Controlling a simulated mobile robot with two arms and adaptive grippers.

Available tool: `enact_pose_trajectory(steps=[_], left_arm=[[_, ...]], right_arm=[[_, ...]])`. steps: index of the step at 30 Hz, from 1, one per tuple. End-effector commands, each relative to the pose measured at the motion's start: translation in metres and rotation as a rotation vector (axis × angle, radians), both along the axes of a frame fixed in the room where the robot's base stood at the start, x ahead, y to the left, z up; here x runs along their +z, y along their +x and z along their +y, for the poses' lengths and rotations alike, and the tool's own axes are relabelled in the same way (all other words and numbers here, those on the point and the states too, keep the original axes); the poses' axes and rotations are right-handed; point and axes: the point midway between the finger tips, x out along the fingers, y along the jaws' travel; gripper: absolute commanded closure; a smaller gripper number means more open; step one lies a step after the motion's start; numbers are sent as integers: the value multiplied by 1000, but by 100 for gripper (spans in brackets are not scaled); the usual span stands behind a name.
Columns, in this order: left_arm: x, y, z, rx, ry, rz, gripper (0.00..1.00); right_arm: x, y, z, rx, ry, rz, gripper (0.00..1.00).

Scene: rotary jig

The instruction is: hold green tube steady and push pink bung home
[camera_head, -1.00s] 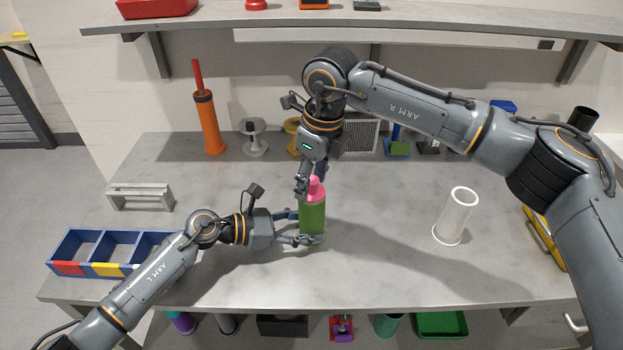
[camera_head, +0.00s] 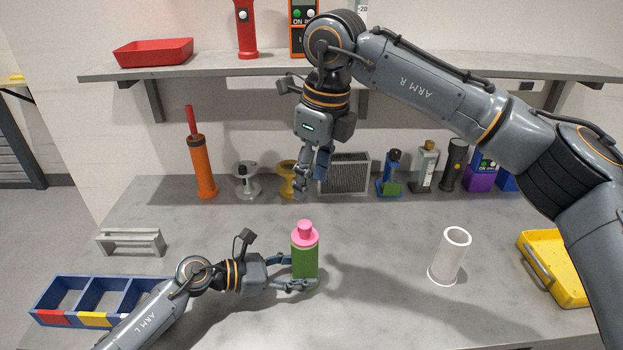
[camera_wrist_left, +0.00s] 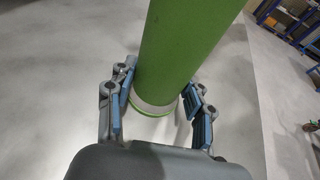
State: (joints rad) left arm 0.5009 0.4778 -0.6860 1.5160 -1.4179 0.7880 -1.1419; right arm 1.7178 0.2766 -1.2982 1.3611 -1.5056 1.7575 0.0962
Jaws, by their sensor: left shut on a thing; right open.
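The green tube (camera_head: 305,264) stands upright on the grey workbench. The pink bung (camera_head: 305,234) sits in its top end, with a wide pink band and a narrower knob showing above the green. How deep it reaches inside is hidden. My left gripper (camera_head: 293,272) is shut on the green tube near its lower part, coming in from the left. In the left wrist view the tube (camera_wrist_left: 180,50) stands between the fingers (camera_wrist_left: 158,105), with a pale ring and green rim at its foot. My right gripper (camera_head: 308,186) is open and empty, above and behind the bung, clear of it.
A white tube (camera_head: 449,258) stands to the right. A blue divided bin (camera_head: 75,320) and a grey bracket (camera_head: 130,241) are at the left, a yellow tray (camera_head: 552,268) at the right. An orange cylinder (camera_head: 202,168) and other items line the back.

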Motion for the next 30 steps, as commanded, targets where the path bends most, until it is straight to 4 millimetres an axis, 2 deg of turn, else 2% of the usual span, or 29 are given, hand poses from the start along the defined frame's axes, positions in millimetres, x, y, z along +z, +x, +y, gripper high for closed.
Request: enact_pose_trajectory(steps=[4, 5, 8, 20, 23, 30], left_arm=[[-1, 0, 0, -1, 2, 2, 66], [-1, 0, 0, -1, 2, 2, 42], [-1, 0, 0, -1, 1, 1, 22], [1, -1, 4, 1, 1, 0, 22], [4, -4, 16, 1, 2, 0, 22], [18, -19, 62, 1, 5, 1, 22]], right_arm=[[0, 0, 0, 0, 0, 0, 50], [0, 0, 0, 0, 0, 0, 50], [0, 0, 0, 0, 0, 0, 50], [0, 0, 0, 0, 0, 0, 50], [0, 0, 0, 0, 0, 0, 50], [0, 0, 0, 0, 0, 0, 50]])
